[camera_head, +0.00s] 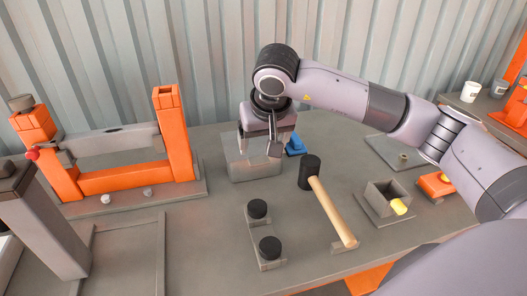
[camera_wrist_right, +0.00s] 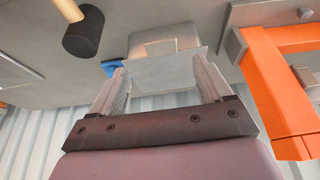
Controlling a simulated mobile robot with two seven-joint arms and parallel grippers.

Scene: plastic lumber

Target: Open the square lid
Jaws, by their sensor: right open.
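A grey square box with a flat lid-like top (camera_head: 250,172) stands on the grey table near the back wall. In the wrist view the open fingers (camera_wrist_right: 161,72) stand on either side of a pale flat plate, with nothing clearly pinched. Whether they touch it cannot be told. My left gripper is not in view.
A blue part (camera_head: 296,145) lies just right of the box. A hammer (camera_head: 332,212) and a plate with two black knobs (camera_head: 264,236) lie in front. An orange frame (camera_head: 125,178) stands left. A square open socket (camera_head: 387,197) is at right.

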